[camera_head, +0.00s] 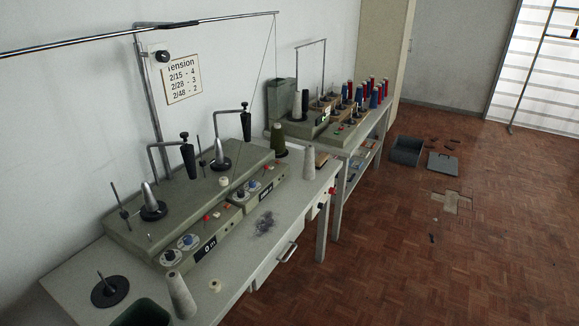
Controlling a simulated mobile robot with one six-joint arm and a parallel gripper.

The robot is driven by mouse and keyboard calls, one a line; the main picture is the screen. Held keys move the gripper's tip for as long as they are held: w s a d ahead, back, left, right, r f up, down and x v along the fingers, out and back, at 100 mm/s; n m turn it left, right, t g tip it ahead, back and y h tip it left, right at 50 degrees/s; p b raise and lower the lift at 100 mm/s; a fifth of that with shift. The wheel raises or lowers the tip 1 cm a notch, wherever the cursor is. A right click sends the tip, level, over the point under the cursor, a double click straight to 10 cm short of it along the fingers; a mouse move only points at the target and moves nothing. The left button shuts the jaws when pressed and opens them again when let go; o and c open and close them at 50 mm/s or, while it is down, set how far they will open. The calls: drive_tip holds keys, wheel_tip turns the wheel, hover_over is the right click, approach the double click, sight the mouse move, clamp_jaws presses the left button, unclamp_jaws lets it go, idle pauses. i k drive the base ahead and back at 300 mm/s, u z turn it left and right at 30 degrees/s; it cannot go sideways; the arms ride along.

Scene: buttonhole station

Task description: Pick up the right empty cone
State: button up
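Two pale, tapered empty cones stand upright on the near grey table. The right empty cone (309,162) stands near the table's far right end, just right of the machine. The left empty cone (181,295) stands near the front edge, close to the bottom of the view. My gripper is not in view, so whether it is open or shut does not show.
A grey winding machine (185,200) with upright spindles fills the table's back. A thread tangle (265,223) lies mid-table. A second table with coloured spools (373,98) stands beyond. The floor (400,250) at right is mostly clear.

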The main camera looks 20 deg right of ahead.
sight(309, 172)
drive_tip(key=z, duration=0.35)
drive_tip(key=k, duration=0.15)
drive_tip(key=u, duration=2.55)
drive_tip(key=k, duration=0.25)
drive_tip(key=u, duration=2.1)
drive_tip(key=k, duration=1.3)
drive_tip(key=u, duration=0.25)
